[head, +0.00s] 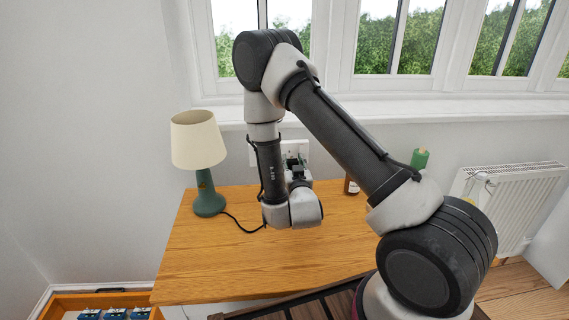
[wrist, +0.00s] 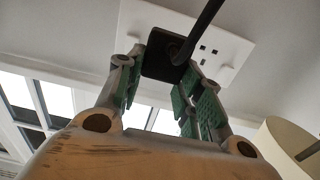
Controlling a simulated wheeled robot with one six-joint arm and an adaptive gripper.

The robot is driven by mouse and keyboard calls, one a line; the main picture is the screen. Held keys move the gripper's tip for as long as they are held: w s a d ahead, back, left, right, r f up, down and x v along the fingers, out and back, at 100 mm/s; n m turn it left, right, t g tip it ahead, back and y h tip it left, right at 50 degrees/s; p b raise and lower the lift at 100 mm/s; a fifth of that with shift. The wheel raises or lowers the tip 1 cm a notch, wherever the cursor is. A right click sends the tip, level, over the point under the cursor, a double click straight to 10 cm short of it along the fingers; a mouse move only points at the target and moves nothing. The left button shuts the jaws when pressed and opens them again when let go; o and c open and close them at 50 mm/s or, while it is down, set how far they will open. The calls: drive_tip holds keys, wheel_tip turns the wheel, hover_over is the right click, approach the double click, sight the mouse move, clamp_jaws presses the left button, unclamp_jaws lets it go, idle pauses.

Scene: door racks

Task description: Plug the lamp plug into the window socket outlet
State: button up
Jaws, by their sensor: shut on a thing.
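The black lamp plug (wrist: 165,57) is held between the green-padded fingers of my gripper (wrist: 160,78), with its black cord running up across the wrist view. The white double window socket outlet (wrist: 215,50) is right behind the plug. The plug covers its left half in the wrist view; the right half's holes show bare. I cannot tell whether the pins are in. In the head view my gripper (head: 297,170) is at the outlet (head: 303,147) above the desk, and my arm hides the plug. The lamp (head: 207,178), green-based with a cream shade, stands at the desk's left.
The wooden desk (head: 210,260) is mostly clear in front. A small brown bottle (head: 351,186) and a green object (head: 420,158) are right of my gripper. The window sill (head: 400,108) runs above the outlet. A radiator (head: 510,200) is at right.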

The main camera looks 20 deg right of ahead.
drive_tip(key=shift+w+d, duration=0.15)
drive_tip(key=shift+w, duration=0.5)
drive_tip(key=shift+w+d, duration=0.15)
drive_tip(key=shift+w, duration=0.5)
drive_tip(key=shift+w+d, duration=0.15)
drive_tip(key=shift+w, duration=0.65)
drive_tip(key=shift+w+d, duration=0.15)
drive_tip(key=shift+w, duration=0.65)
drive_tip(key=o, duration=1.2)
drive_tip(key=s+a, duration=0.2)
drive_tip(key=s, duration=0.9)
drive_tip(key=shift+s+a, duration=0.15)
drive_tip(key=shift+s, duration=0.2)
